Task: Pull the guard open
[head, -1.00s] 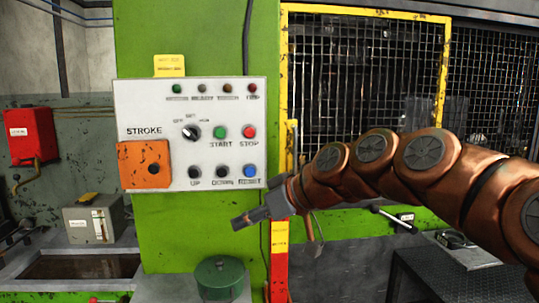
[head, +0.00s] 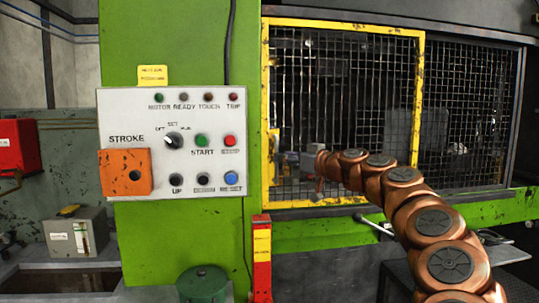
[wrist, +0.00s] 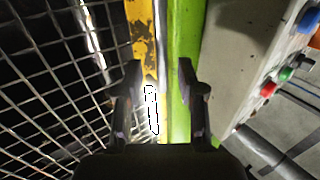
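The guard (head: 343,24) is a yellow-framed wire mesh panel right of the green press column. It stands across the opening in the head view. In the wrist view its worn yellow frame (wrist: 143,38) runs up between the fingers, with mesh on the left. A bright, dark-outlined upright piece (wrist: 153,108), which looks like the guard's handle, lies between the fingers. My gripper (head: 283,158) is at the guard's left edge. In the wrist view its two fingers (wrist: 160,72) are apart, one each side of the upright piece. I cannot tell whether they touch it.
A white control panel (head: 215,110) with an orange box (head: 124,172) is on the green column (head: 170,40), left of my gripper. A red and yellow post (head: 262,260) stands below it. A lever (head: 373,224) sticks out under the guard.

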